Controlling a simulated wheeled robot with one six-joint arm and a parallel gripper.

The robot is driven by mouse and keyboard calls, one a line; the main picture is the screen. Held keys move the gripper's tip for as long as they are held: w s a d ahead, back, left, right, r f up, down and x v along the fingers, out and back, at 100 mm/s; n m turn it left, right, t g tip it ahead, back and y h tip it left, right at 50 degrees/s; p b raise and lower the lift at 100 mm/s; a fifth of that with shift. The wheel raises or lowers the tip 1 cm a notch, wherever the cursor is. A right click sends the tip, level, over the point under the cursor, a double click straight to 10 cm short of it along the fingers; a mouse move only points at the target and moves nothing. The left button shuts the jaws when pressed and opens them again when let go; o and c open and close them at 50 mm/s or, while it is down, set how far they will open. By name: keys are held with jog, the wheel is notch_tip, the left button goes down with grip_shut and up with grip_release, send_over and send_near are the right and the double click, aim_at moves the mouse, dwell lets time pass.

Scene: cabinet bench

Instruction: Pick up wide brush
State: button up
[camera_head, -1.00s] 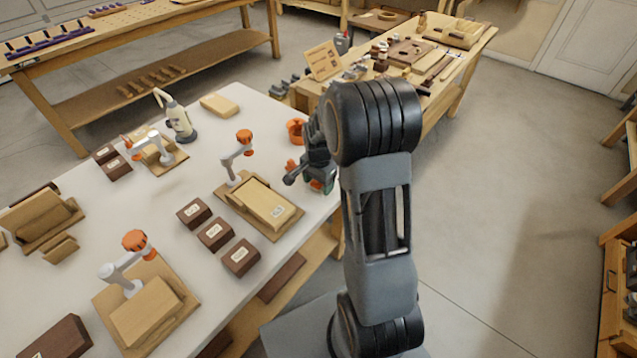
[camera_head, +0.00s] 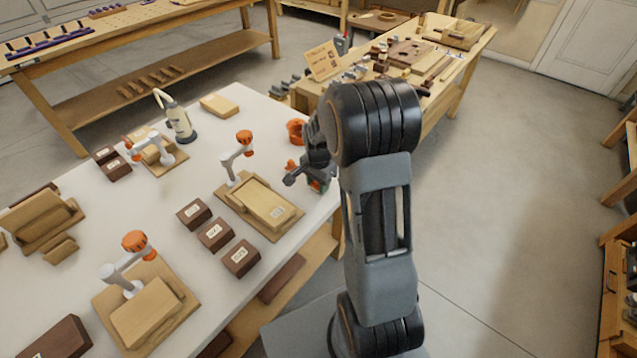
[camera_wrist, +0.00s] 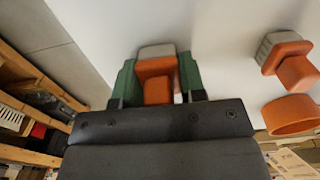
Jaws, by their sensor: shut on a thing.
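In the wrist view, the wide brush (camera_wrist: 157,68), with an orange handle and a grey bristle end, sits between the green fingers of my gripper (camera_wrist: 157,84). My gripper is shut on it. The jaw body hides part of the handle, and I cannot tell whether the brush touches the table. In the head view, my gripper (camera_head: 320,180) is at the right edge of the white table, mostly behind my arm, and the held brush is hard to make out there.
A second orange and grey brush (camera_wrist: 285,56) and an orange ring (camera_wrist: 290,115) lie to the right in the wrist view. The white table (camera_head: 165,205) also bears a wooden board (camera_head: 262,205), dark labelled blocks (camera_head: 215,234), orange-topped clamps (camera_head: 243,138) and a bottle (camera_head: 180,120).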

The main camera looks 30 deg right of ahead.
jog(key=shift+r, duration=0.15)
jog(key=shift+r, duration=0.2)
jog(key=r, duration=0.3)
jog(key=shift+s+r, duration=0.15)
jog(key=shift+s, duration=0.1)
jog(key=s+a+r, duration=0.3)
jog(key=s+r, duration=0.6)
jog(key=s, duration=0.4)
jog(key=shift+s, duration=0.1)
